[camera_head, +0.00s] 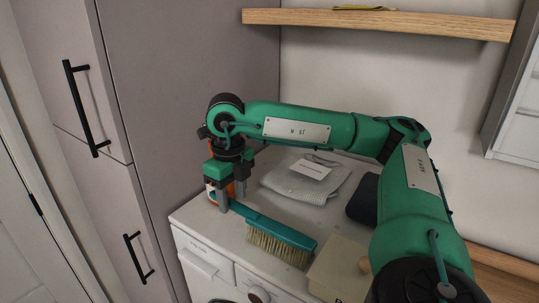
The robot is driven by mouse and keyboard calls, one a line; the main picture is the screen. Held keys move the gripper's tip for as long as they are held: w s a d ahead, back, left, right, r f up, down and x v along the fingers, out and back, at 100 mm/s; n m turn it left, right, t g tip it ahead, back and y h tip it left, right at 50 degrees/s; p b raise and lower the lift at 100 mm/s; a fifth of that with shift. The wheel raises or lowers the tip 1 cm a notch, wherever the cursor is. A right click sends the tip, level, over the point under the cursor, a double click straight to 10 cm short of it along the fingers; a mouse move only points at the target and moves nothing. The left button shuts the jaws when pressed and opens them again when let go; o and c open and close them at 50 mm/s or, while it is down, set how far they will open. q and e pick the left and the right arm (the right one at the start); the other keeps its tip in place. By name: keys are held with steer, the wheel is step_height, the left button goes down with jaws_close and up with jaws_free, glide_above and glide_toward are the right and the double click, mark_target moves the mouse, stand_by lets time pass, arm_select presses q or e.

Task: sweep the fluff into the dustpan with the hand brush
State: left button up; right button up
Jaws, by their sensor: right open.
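The hand brush (277,234) has a teal back and pale bristles. It lies on the white top of the washing machine, near the front edge, with its handle pointing left. My right gripper (232,198) points down at the handle end, open, with its fingers close around the handle. I cannot tell whether they touch it. No fluff or dustpan can be made out. My left gripper is not in view.
An orange and white container (211,192) stands just behind my right gripper. A folded grey cloth (285,184) with a white card (311,169), a dark item (361,203) and a pale box (335,277) lie rightward. A wooden shelf (380,23) hangs above; a tall cabinet (190,90) borders the left.

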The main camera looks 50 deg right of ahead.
steer(key=shift+f, duration=0.5)
jaws_close()
step_height(320, 180, up, 12)
steer(key=p, duration=0.6)
steer(key=shift+p, duration=0.4)
